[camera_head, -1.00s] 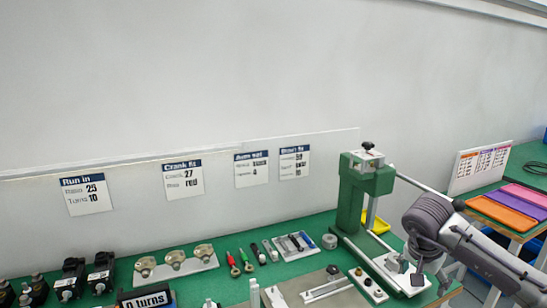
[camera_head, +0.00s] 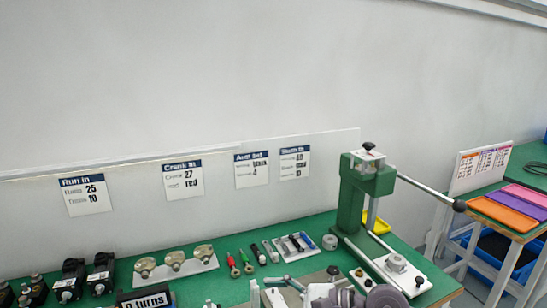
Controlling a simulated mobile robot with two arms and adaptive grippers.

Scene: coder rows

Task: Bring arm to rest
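Part of my grey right arm (camera_head: 348,298) shows at the bottom edge, right of the middle, in front of the bench. Its fingers are not visible, so I cannot see whether they hold anything. My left arm and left gripper are out of view.
A green press (camera_head: 362,190) with a long lever stands on the green bench (camera_head: 225,262). A side table with an orange tray (camera_head: 503,212) stands right.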

